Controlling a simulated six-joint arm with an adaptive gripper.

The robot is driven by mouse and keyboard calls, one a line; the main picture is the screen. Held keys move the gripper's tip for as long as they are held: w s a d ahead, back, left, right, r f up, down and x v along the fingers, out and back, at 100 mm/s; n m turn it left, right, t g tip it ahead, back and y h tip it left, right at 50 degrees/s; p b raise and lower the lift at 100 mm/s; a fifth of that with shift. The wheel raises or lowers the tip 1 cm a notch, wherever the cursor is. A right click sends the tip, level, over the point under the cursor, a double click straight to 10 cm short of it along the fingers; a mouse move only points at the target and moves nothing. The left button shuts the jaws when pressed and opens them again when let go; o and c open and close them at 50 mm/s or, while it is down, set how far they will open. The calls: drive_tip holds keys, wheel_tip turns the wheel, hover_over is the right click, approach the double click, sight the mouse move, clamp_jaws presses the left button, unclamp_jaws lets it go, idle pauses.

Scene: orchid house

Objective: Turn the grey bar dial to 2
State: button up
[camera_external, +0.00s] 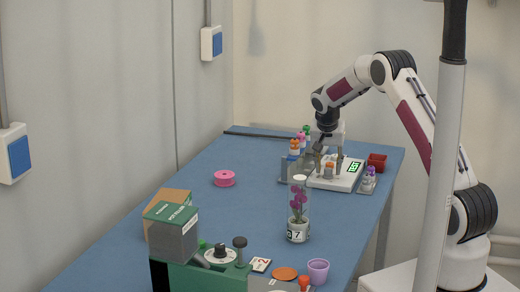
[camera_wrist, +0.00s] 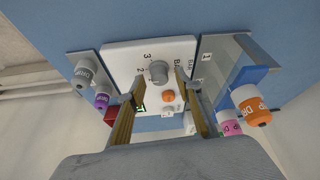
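The white control box (camera_external: 335,176) stands on the blue table, and its face also shows in the wrist view (camera_wrist: 122,58). The round grey dial (camera_wrist: 158,72) is on that face, with printed digits 3 and 2 at its left and "BAR" lettering at its right. I cannot tell exactly where its mark points. An orange knob (camera_wrist: 168,97) and a lit green display (camera_wrist: 140,109) are beside it. My gripper (camera_wrist: 160,82) is open, with its fingertips either side of the grey dial; contact is unclear. In the external view my gripper (camera_external: 318,156) is low over the box and hides the dial.
Racks of capped vials flank the box: orange-capped (camera_wrist: 250,106) on one side, purple-capped (camera_wrist: 102,100) on the other. A red pot (camera_external: 377,160) stands behind. An orchid in a glass tube (camera_external: 299,205) and a pink spool (camera_external: 224,178) are nearer the camera. The table's middle is clear.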

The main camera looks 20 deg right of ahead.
drive_tip(key=v, duration=1.1)
drive_tip(key=shift+a+r, duration=0.2)
drive_tip(key=shift+r, duration=0.15)
drive_tip(key=shift+s+n, duration=0.15)
drive_tip(key=shift+n, duration=0.35)
drive_tip(key=s+f+n+g, duration=0.2)
drive_tip(key=s+n, duration=0.1)
drive_tip(key=s, duration=0.5)
drive_tip(key=s+r+n+t+y, duration=0.1)
drive_tip(key=s+r, duration=0.3)
drive_tip(key=s, duration=0.8)
drive_tip(key=s+a+r+n+t, duration=0.1)
drive_tip(key=s+r, duration=0.4)
drive_tip(key=s, duration=0.7)
drive_tip(key=s+a+r+n+t+y, duration=0.1)
drive_tip(key=s+r, duration=0.3)
drive_tip(key=s, duration=0.7)
drive_tip(key=shift+s+r+n+t+y, duration=0.3)
drive_tip(key=shift+s+t, duration=0.1)
drive_tip(key=shift+t, duration=0.1)
